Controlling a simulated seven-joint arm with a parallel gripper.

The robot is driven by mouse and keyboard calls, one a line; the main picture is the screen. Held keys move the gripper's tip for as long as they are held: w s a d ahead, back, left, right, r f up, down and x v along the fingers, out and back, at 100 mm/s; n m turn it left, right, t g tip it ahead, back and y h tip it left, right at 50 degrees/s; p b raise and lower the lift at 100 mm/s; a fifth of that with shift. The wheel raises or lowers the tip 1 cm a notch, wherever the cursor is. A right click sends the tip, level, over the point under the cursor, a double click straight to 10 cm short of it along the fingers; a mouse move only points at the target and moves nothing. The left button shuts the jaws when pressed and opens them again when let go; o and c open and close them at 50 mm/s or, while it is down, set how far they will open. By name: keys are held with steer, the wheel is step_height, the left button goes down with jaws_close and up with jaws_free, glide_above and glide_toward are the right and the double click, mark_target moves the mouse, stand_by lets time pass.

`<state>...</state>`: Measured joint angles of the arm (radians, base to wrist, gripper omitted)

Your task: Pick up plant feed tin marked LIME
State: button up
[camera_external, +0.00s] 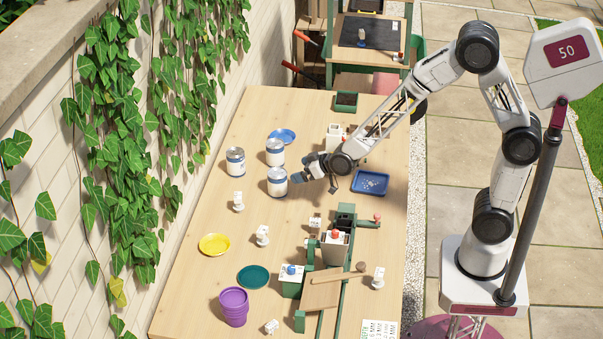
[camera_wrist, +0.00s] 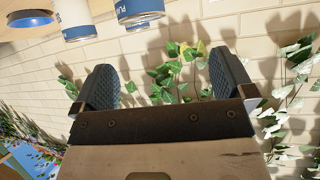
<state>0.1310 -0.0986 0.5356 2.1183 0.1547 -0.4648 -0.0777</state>
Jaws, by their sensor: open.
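Three white tins with blue bands stand at the back of the wooden table: a left tin (camera_external: 235,162), an upper tin (camera_external: 275,152) and a front tin (camera_external: 277,182). I cannot read which is marked LIME. My gripper (camera_external: 300,176) is just right of the front tin and looks low, close to it. In the wrist view my gripper (camera_wrist: 165,85) has its two fingers wide apart with nothing between them. Two tins show cut off at the top there, one blue-banded tin (camera_wrist: 138,10) and another tin (camera_wrist: 75,20), outside the fingers.
A blue plate (camera_external: 283,136) lies behind the tins. A blue tray (camera_external: 370,183) of pale bits is right of my gripper. A yellow plate (camera_external: 215,244), a teal plate (camera_external: 253,277), purple pots (camera_external: 234,306) and small white tags stand nearer. An ivy-covered wall (camera_external: 140,130) borders the left.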

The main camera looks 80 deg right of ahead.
steer(key=t+h, duration=0.1)
glide_toward(278, 176)
steer(key=shift+m, duration=0.3)
steer(key=w+d+f, duration=0.2)
steer(key=shift+w+f, duration=0.1)
steer(key=shift+w, duration=0.2)
steer(key=shift+x, duration=1.35)
steer(key=shift+d+x, duration=0.2)
steer(key=shift+x, duration=2.35)
steer(key=shift+s, duration=0.1)
steer(key=shift+c, duration=0.5)
